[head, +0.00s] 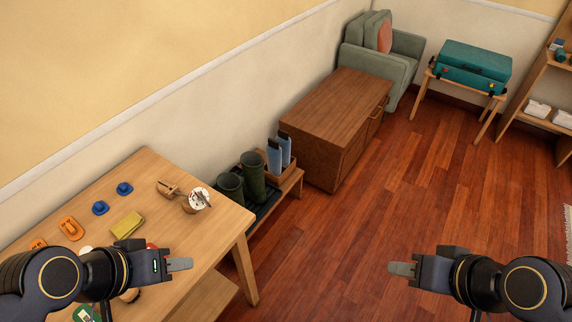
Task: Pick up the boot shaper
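Two light blue upright pieces with dark tops, which look like boot shapers, stand in a small wooden box (288,172) on a low bench. One blue boot shaper (274,160) is nearer, and the other blue boot shaper (286,150) is just behind it. Dark green boots (253,174) stand beside the box on a dark tray. My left gripper (180,264) is over the near edge of the wooden table, well short of the shapers. My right gripper (402,268) is over bare floor. Both appear empty; their finger gap is not visible from this side.
The wooden table (226,227) holds a yellow cloth (127,224), small blue and orange items, and a white round item (198,199). A brown cabinet (330,105) stands beyond the bench (285,188). The floor to the right is clear.

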